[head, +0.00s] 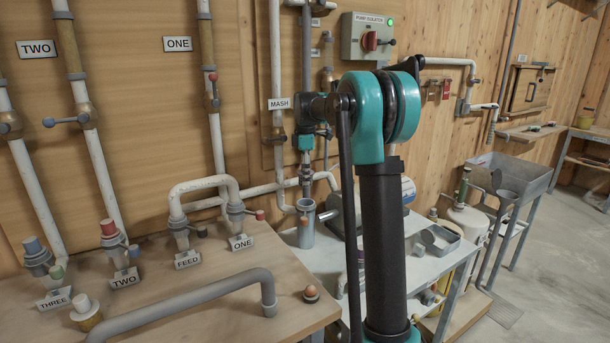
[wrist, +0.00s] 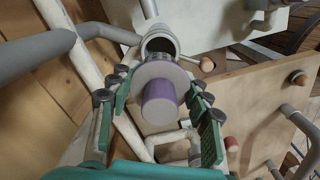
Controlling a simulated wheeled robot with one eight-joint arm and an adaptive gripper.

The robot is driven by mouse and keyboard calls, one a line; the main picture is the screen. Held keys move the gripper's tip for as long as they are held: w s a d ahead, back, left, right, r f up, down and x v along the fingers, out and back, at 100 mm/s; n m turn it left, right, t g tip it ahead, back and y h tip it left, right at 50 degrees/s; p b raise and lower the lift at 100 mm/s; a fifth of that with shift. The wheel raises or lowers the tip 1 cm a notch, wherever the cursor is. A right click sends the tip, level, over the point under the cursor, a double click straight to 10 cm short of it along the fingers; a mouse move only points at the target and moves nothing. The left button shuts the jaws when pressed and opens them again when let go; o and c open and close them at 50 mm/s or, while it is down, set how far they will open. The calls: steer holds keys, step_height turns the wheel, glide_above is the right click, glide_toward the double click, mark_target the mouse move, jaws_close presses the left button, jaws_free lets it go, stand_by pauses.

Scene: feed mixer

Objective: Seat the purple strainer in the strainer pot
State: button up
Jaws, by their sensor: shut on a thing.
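The purple strainer (wrist: 160,103) is in the wrist view, with its purple end towards the camera and a pale grey flange around its far end. My gripper (wrist: 160,76) has its fingers on either side of this flange and is shut on the strainer. The strainer pot (wrist: 176,43) is just beyond, a grey cylinder with a dark open mouth, partly hidden by the flange. In the head view my gripper (head: 306,180) points down above the upright pot (head: 306,228). I cannot make out the strainer there, nor tell whether it touches the pot.
White pipes (head: 278,85) run down the wall close behind my gripper. The pot stands by a light metal table (head: 400,268) with a small grey tray (head: 440,243). A wooden bench (head: 215,298) with pipe ports is at the front left.

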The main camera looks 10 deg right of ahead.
steer(key=shift+f, duration=2.75)
steer(key=shift+f, duration=1.45)
steer(key=o, duration=1.4)
steer(key=shift+c, duration=0.2)
steer(key=shift+r, duration=0.15)
step_height(320, 180, up, 12)
steer(key=shift+f, duration=0.15)
steer(key=shift+s+d, duration=0.1)
